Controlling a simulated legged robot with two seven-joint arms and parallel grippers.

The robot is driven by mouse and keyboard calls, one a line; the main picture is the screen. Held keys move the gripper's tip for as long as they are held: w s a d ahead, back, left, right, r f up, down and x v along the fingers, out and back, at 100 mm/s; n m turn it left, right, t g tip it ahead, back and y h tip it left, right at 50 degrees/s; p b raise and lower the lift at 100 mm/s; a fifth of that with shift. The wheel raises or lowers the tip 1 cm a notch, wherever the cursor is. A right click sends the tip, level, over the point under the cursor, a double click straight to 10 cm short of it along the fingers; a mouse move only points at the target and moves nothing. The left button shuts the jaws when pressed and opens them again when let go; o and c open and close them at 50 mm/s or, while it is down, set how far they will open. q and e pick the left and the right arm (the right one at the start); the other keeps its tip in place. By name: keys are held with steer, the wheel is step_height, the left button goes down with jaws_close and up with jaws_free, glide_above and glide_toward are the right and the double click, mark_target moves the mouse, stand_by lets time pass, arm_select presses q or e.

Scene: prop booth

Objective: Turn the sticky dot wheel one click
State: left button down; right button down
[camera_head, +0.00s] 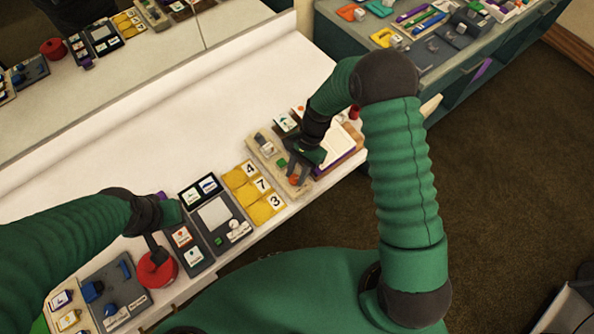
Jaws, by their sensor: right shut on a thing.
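A beige board (266,160) lies on the white counter, with a small green piece (282,162) and an orange-red piece (294,181) on it. It seems to carry the sticky dot wheel, but the wheel is too small and too covered to make out clearly. My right gripper (296,172) reaches down over the board's near right part and is shut on a small part there, seemingly the wheel. My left gripper (154,252) points down at a round red thing (157,272) at the counter's front edge; its fingers are too small to tell open from shut.
A yellow number board (253,192), a dark board with a pale panel (214,213) and a grey tray (112,290) line the front edge. A white-paged item (340,146) stands right of the beige board. The counter behind is clear, up to a mirror.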

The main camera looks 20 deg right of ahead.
steer(key=n, duration=0.3)
steer(key=shift+w+g+h, duration=0.2)
steer(key=shift+g+h, duration=0.2)
steer(key=shift+a+n+g+h, duration=0.2)
steer(key=shift+n+g+h, duration=0.3)
steer(key=shift+n, duration=1.3)
steer(key=c, duration=1.1)
jaws_free()
steer(key=shift+o, duration=0.2)
steer(key=b+v, duration=0.1)
steer(key=v, duration=1.5)
steer(key=shift+w+r, duration=0.2)
steer(key=shift+r, duration=0.2)
steer(key=shift+s+a, duration=0.1)
